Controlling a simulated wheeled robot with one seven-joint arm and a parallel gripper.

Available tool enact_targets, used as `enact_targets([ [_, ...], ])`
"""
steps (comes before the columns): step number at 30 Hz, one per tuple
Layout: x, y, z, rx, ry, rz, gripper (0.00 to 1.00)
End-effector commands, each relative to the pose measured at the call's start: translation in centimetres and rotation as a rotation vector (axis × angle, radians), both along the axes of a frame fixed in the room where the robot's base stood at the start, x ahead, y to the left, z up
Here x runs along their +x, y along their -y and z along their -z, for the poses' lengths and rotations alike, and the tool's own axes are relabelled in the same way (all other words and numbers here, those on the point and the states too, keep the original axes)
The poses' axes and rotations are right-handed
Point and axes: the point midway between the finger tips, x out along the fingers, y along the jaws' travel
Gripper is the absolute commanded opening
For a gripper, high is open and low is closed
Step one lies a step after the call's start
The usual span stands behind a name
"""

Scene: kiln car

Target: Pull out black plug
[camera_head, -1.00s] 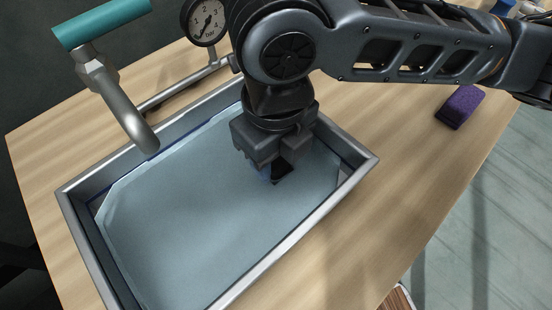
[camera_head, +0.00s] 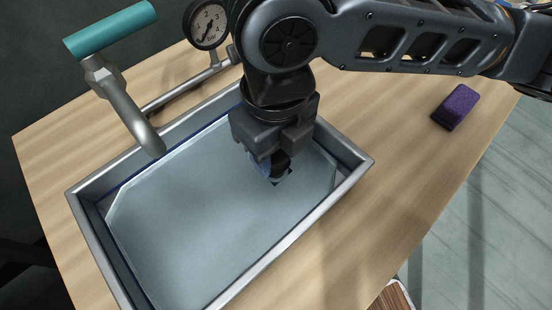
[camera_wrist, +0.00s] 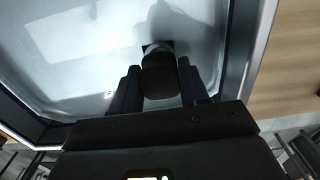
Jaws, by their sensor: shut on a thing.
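The black plug (camera_wrist: 160,76) is between the two fingers of my gripper (camera_wrist: 158,88) in the wrist view. The fingers are shut on it, one on each side. In the head view my gripper (camera_head: 270,163) points down inside the metal sink (camera_head: 84,215), towards its right end. The plug (camera_head: 282,160) shows there as a dark piece, partly hidden by the jaws. A dark patch, perhaps the drain opening, shows just below the plug. I cannot tell exactly how far the plug stands above it.
A grey tap with a teal handle (camera_head: 110,29) stands at the sink's back left. A dial gauge (camera_head: 207,24) on a pipe is behind the sink. A purple sponge-like block (camera_head: 455,107) lies on the wooden counter (camera_head: 385,165) at right, with clear counter around it.

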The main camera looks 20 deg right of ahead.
Motion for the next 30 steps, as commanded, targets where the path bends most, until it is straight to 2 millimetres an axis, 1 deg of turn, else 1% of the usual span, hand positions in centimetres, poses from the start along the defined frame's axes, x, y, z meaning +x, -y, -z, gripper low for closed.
enact_targets([
  [6,0.0,0.0,0.0,0.0,0.0,0.0,0.08],
  [10,0.0,0.0,-0.6,0.0,0.0,0.0,0.08],
  [27,0.0,0.0,-5.7,0.001,0.001,0.0,0.08],
  [30,0.0,0.0,-6.3,0.0,0.001,-0.001,0.08],
])
